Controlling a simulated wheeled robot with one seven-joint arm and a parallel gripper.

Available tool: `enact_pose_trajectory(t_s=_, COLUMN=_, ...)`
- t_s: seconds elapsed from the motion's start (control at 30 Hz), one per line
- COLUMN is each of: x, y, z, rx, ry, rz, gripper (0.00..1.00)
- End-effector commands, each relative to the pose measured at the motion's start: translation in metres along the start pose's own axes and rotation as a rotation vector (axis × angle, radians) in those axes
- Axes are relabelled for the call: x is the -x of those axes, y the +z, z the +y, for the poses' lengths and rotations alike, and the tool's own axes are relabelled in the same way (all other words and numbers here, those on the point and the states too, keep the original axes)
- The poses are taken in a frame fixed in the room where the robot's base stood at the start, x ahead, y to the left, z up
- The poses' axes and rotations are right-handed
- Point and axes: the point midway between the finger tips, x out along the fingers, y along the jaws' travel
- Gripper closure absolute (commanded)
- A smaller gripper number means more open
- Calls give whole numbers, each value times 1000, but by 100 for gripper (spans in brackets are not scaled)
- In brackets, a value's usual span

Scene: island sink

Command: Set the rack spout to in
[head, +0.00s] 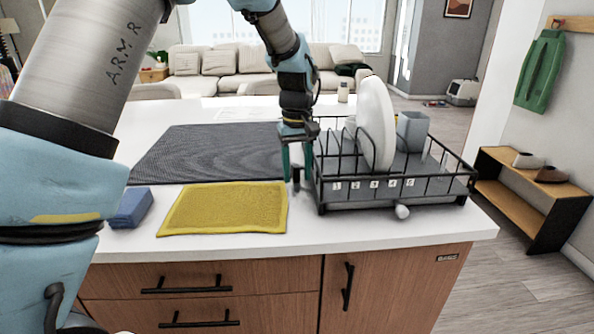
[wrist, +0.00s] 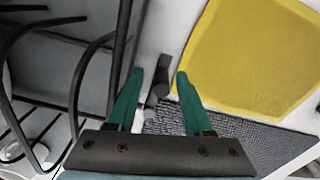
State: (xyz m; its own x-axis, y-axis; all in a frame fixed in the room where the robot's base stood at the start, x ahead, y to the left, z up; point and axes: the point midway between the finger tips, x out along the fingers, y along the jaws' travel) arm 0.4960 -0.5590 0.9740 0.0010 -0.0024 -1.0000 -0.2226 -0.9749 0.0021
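The black wire dish rack (head: 338,195) stands at the right end of the white island counter, and part of it shows at the left of the wrist view (wrist: 62,52). A pale rounded spout end (head: 402,211) sticks out under the rack's front edge. My gripper (head: 296,178) points down just beside the rack's left side. In the wrist view its green fingers (wrist: 159,78) are apart. A dark stubby cylinder (wrist: 157,93) shows between them by the rack's edge, with gaps to both fingers. I cannot tell whether it belongs to the spout.
A white plate (head: 376,125) and a grey cup (head: 412,131) stand in the rack. A yellow cloth (head: 225,208) lies left of my gripper, also in the wrist view (wrist: 245,55).

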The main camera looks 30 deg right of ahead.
Motion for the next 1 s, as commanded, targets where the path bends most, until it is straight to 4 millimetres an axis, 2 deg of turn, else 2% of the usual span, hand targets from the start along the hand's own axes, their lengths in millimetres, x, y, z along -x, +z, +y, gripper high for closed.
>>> enact_pose_trajectory(t_s=0.23, x=0, y=0, z=-1, rx=0, ry=-1, rz=-1, gripper=48)
enact_pose_trajectory(t_s=0.37, x=9, y=0, z=0, rx=0, ry=0, rz=0, gripper=48)
enact_pose_trajectory(t_s=0.8, x=88, y=-1, z=0, rx=0, ry=1, rz=2, gripper=48)
enact_pose_trajectory(t_s=1.0, x=106, y=0, z=0, rx=0, ry=0, rz=0, gripper=48)
